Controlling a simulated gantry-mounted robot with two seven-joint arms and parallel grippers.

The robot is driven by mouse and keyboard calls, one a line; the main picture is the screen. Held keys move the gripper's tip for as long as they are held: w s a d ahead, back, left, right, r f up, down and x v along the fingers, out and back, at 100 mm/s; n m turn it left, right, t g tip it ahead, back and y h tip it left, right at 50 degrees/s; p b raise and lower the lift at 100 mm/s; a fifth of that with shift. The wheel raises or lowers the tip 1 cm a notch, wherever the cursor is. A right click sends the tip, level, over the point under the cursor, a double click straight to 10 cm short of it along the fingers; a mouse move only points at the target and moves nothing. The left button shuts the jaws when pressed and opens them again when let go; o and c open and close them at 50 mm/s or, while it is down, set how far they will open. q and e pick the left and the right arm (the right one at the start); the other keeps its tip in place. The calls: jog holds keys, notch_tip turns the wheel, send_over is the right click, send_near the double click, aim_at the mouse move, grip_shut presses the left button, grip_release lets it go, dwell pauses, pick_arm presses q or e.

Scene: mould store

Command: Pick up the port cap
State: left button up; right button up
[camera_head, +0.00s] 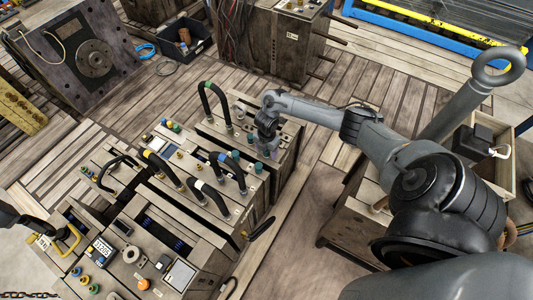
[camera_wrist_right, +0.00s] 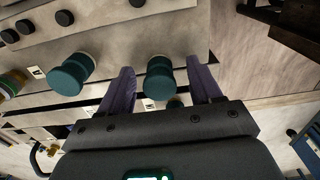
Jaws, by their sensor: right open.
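My right gripper (camera_head: 267,150) is over the far right part of the mould block in the head view. In the right wrist view, its two purple fingers (camera_wrist_right: 160,68) are open. A teal round port cap (camera_wrist_right: 158,80) shows between them, with gaps at both sides; I cannot tell whether the fingers are level with it. A second teal cap (camera_wrist_right: 72,75) is left of the fingers. In the head view, teal caps show near the gripper, one in front of it (camera_head: 258,167) and one to its left (camera_head: 236,155). My left gripper is not seen.
Hoses (camera_head: 213,100) arch up from the mould blocks, left of my right gripper. A display box (camera_head: 100,250) and several coloured knobs are on the near blocks. A wooden crate (camera_head: 503,160) is at the right. Plank floor lies around the blocks.

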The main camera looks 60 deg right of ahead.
jog(key=shift+f, duration=0.1)
grip_shut()
dwell(0.3)
jog(key=shift+r, duration=0.2)
jog(key=shift+r+p, duration=0.45)
jog(key=shift+r, duration=0.15)
notch_tip(320, 180, up, 2)
jog(key=shift+r+p, duration=0.1)
jog(key=shift+p, duration=0.4)
jog(key=shift+s+d+r+p, duration=0.15)
jog(key=shift+s+r+p, duration=0.2)
jog(key=shift+s+r, duration=0.2)
jog(key=shift+s+d+r+p, duration=0.15)
jog(key=shift+s+r+p, duration=0.2)
jog(key=shift+s+r, duration=0.2)
jog(key=s+d+r+p, duration=0.1)
jog(key=s+r+p, duration=0.2)
jog(key=s, duration=0.6)
notch_tip(320, 180, up, 2)
jog(key=shift+d, duration=0.25)
jog(key=shift+s, duration=0.15)
